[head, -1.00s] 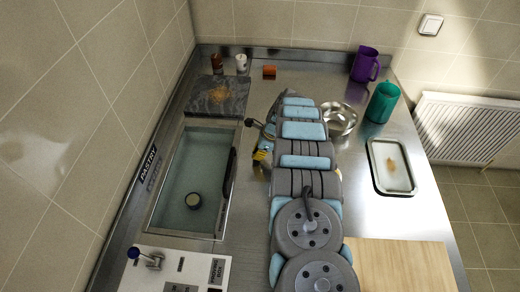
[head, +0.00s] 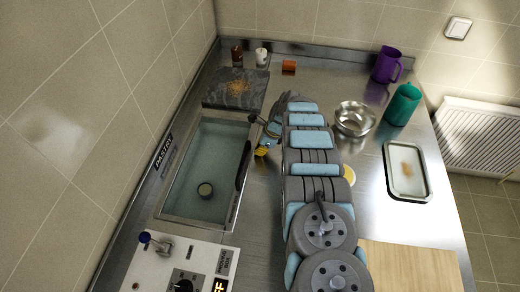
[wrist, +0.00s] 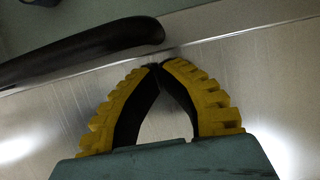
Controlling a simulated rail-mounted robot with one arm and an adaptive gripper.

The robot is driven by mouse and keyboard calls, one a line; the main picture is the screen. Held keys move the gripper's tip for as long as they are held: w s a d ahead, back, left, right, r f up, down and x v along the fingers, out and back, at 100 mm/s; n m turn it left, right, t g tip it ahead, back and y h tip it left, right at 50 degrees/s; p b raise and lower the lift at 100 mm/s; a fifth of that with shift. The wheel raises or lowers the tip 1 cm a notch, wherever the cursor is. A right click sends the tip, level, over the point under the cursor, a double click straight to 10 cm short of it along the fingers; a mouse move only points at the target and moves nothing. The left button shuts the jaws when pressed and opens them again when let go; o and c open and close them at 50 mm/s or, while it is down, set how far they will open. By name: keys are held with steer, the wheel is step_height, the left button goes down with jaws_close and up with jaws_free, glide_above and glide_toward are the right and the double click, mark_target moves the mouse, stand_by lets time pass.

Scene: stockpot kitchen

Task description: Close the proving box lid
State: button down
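The proving box (head: 190,222) is a long metal-rimmed bay sunk in the counter at left, with a pale greenish inside or pane. I cannot tell the lid's exact position. My gripper (head: 263,150) is just right of the handle, partly hidden by my arm. In the wrist view its yellow, black-lined fingers (wrist: 156,68) meet at the tips, with nothing between them, just short of the handle's end.
A dark slab with crumbs (head: 236,88) lies beyond the box. A control panel (head: 180,265) is in front. A steel bowl (head: 354,118), green jug (head: 402,105), purple jug (head: 386,65) and tray (head: 406,171) stand right of my arm. A wooden board (head: 412,266) lies front right.

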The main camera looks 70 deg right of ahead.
steer(key=shift+w+f, duration=0.1)
steer(key=shift+w+a+f+b, duration=0.15)
steer(key=shift+w+b, duration=0.4)
steer(key=shift+b, duration=0.3)
steer(key=shift+w+a+r+b, duration=0.1)
steer(key=shift+w+r+b, duration=0.1)
steer(key=shift+w+b, duration=0.15)
steer(key=s, duration=0.2)
steer(key=s+d+p, duration=0.1)
steer(key=s, duration=0.1)
steer(key=shift+s+r, duration=0.1)
steer(key=v, duration=0.9)
steer(key=shift+r, duration=0.4)
steer(key=shift+a, duration=0.1)
